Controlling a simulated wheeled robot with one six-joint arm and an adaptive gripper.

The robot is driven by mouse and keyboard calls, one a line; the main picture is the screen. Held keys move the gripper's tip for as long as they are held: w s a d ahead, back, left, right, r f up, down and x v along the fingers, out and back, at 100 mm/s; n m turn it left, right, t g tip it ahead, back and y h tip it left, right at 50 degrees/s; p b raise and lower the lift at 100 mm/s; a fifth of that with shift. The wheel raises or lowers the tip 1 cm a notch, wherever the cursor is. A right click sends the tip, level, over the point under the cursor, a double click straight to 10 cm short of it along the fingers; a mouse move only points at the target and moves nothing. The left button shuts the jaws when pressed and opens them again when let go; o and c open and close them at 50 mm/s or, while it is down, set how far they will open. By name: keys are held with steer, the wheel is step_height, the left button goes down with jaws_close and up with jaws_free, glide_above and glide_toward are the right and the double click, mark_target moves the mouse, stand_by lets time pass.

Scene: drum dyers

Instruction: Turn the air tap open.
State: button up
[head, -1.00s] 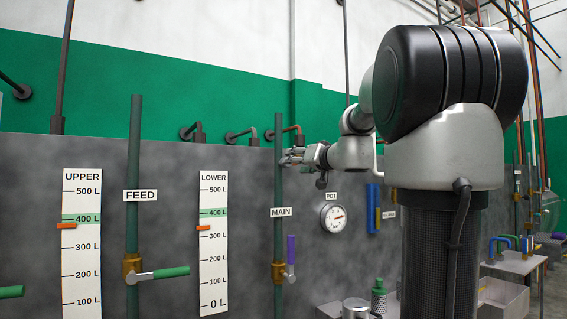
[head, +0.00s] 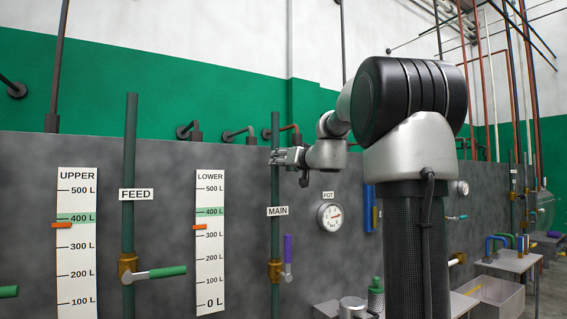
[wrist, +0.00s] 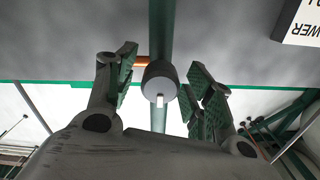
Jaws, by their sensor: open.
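No label reading AIR is legible, so I cannot tell which tap is the air tap. The FEED tap has a green handle (head: 167,272) lying nearly level to the right. A small blue-handled tap (head: 456,217) shows on the wall right of my arm. My gripper (head: 274,157) is high by the MAIN pipe (head: 276,190), well above its handle. In the wrist view my gripper (wrist: 160,88) is open, with a green pipe (wrist: 160,30) and a dark cylinder (wrist: 159,79) seen between its fingers.
The UPPER scale (head: 77,240) and LOWER scale (head: 209,255) are on the grey wall at left. The POT gauge (head: 330,216) is right of MAIN. Bent pipes (head: 238,133) rise along the wall top. A bench (head: 510,262) stands at right; my arm hides part of the wall.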

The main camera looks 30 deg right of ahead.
steer(key=c, duration=1)
steer(key=m, duration=0.4)
steer(key=shift+m, duration=2.9)
steer(key=shift+f, duration=0.1)
